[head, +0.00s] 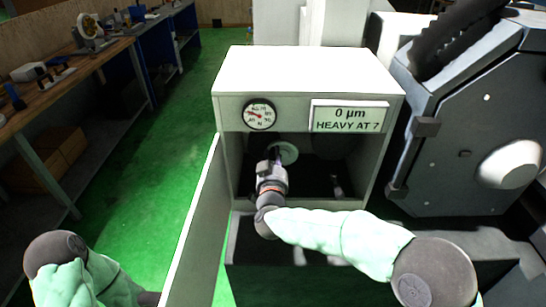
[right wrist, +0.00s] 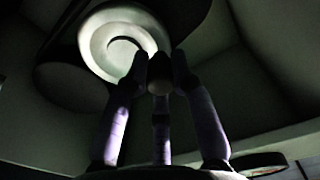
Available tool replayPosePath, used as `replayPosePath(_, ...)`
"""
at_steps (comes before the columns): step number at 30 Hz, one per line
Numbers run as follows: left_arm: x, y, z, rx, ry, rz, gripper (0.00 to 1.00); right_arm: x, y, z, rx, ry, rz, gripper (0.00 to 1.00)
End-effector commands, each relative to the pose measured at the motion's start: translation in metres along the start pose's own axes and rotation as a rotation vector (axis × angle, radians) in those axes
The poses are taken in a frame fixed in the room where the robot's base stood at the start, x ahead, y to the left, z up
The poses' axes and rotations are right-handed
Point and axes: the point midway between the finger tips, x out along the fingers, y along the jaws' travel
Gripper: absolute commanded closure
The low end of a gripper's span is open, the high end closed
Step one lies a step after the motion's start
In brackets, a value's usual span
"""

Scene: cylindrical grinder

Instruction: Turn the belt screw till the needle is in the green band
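The belt gauge (head: 259,113) is a small round white dial on the upper left of the white cabinet (head: 305,75). Its reddish needle points left; the green band is too small to make out. My right gripper (head: 274,160) reaches into the cabinet's open front, just below a pale round pulley. In the right wrist view, its three fingers (right wrist: 158,72) converge in front of the pale pulley (right wrist: 118,42). Whether they hold anything is unclear. I cannot clearly pick out the belt screw. My left arm is at the bottom left, its gripper out of sight.
The cabinet's door (head: 197,220) stands open on the left. A sign (head: 348,116) reads "0 µm HEAVY AT 7". A small pale part (head: 336,187) sits low inside on the right. A grey machine (head: 470,130) stands at right, a workbench (head: 80,70) at left. Green floor lies between.

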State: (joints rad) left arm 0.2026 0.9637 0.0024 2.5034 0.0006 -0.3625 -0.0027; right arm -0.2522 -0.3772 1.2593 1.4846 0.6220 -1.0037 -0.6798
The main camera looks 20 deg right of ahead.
Motion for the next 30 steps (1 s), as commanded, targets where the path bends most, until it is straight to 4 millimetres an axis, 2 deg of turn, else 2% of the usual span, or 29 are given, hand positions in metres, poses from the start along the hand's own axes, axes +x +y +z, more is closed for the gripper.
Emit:
replayPosePath(11, 0.004, -0.001, 0.000, 0.000, 0.000, 0.000, 1.00, -0.001, 0.001, 0.000, 0.065, -0.002, -0.002, 1.00)
replayPosePath(30, 0.032, -0.011, -0.001, 0.000, 0.000, 0.000, 1.00, 0.000, 0.016, -0.010, 0.533, 0.000, 0.001, 1.00)
